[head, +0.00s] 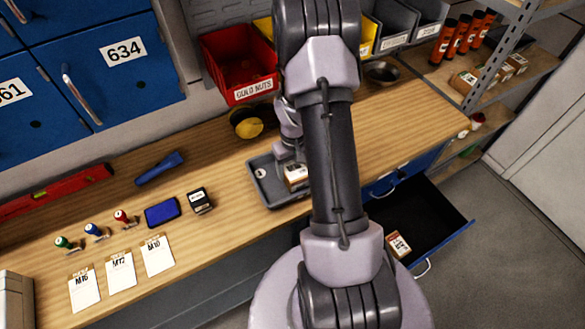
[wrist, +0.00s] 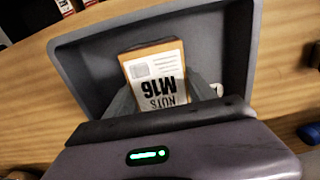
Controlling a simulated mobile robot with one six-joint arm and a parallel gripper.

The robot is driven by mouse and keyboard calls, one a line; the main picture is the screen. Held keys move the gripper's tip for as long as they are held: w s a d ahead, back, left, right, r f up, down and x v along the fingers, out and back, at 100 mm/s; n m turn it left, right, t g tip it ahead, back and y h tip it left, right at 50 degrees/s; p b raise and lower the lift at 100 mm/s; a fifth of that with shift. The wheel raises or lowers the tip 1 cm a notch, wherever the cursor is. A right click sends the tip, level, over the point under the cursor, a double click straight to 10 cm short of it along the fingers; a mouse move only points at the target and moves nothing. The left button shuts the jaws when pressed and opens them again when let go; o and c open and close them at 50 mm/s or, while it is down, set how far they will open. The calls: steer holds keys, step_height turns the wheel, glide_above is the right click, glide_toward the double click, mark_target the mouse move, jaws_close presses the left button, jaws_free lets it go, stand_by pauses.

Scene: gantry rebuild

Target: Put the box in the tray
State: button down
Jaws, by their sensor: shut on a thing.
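The box (wrist: 155,72), a small cardboard one with a white label reading "M16 NUTS", is between the two fingers of my gripper (wrist: 163,97), which is shut on it. The grey tray (wrist: 232,60) surrounds the box in the wrist view. In the head view the tray (head: 268,192) lies on the wooden bench, with the box (head: 296,175) within its outline and my gripper (head: 290,158) above it. My arm hides the tray's right part. I cannot tell whether the box touches the tray floor.
An open drawer (head: 440,214) below the bench holds another small box (head: 398,244). A red bin (head: 236,62) and a black-and-yellow tape (head: 246,122) are behind the tray. A black stamp (head: 199,200) and blue pad (head: 162,212) lie left. Bench to the right is mostly clear.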

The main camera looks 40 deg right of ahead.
steer(key=shift+c, duration=1.6)
jaws_free()
steer(key=shift+f, duration=0.1)
